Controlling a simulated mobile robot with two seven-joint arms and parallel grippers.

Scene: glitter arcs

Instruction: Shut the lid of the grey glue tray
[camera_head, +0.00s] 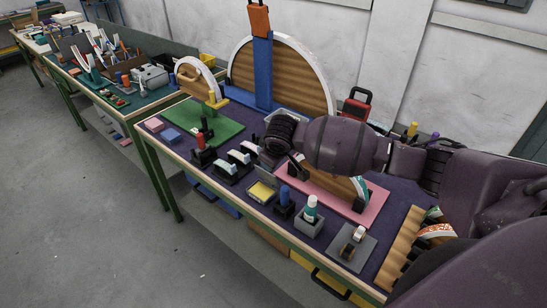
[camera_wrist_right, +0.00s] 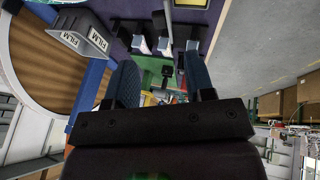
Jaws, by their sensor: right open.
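In the head view a small open tray (camera_head: 262,192) with a yellow inside sits near the bench's front edge. My right arm reaches across from the right, above and behind the tray. In the right wrist view my right gripper (camera_wrist_right: 160,78) has its fingers apart with nothing between them. My left gripper is out of view.
Black-and-white dispensers (camera_head: 239,157) stand left of the tray. A pink board (camera_head: 375,202) lies behind it, under my arm. A grey FILM box (camera_wrist_right: 80,40) shows in the wrist view. A green mat (camera_head: 222,125) lies farther left. A grey plate (camera_head: 350,247) is at the right.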

